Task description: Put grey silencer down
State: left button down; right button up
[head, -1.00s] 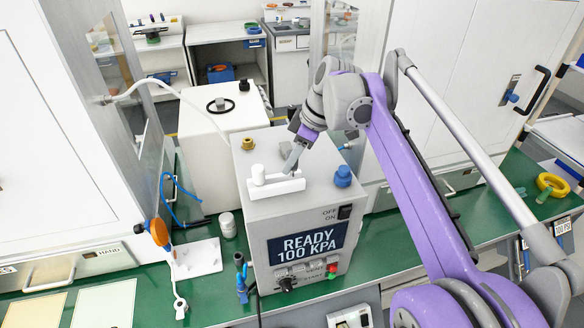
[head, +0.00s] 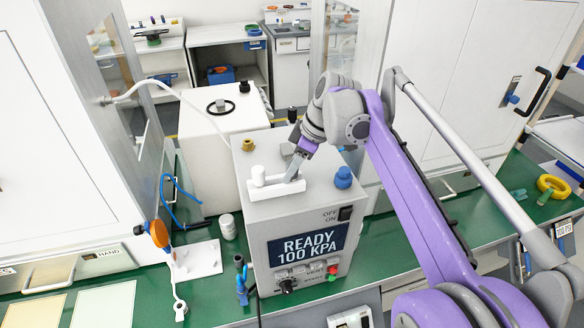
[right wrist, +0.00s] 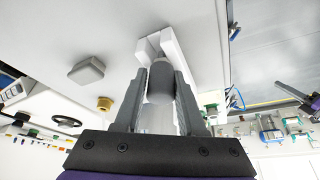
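The grey silencer (right wrist: 160,84), a short dark grey cylinder, is between the two fingers of my right gripper (right wrist: 161,76) in the right wrist view. The fingers appear to touch it on both sides. In the head view my right gripper (head: 293,177) points down at the right part of a white holder (head: 275,188) on top of the grey press box (head: 318,207). The fingers mostly hide the silencer there. The holder's white walls (right wrist: 172,44) show close beyond the silencer; I cannot tell whether it rests in the holder. My left gripper is not in view.
A white knobbed piece (head: 258,174) stands at the holder's left end. A blue fitting (head: 343,177) is right of it and a brass fitting (head: 248,145) is behind. A grey block (right wrist: 86,71) also sits on the box top. A switch (head: 345,212) is on the front edge.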

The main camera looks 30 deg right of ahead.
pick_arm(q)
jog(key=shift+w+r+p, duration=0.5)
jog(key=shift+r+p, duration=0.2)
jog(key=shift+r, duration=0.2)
pick_arm(e)
jog(key=v, duration=1.2)
jog(key=shift+r, duration=0.2)
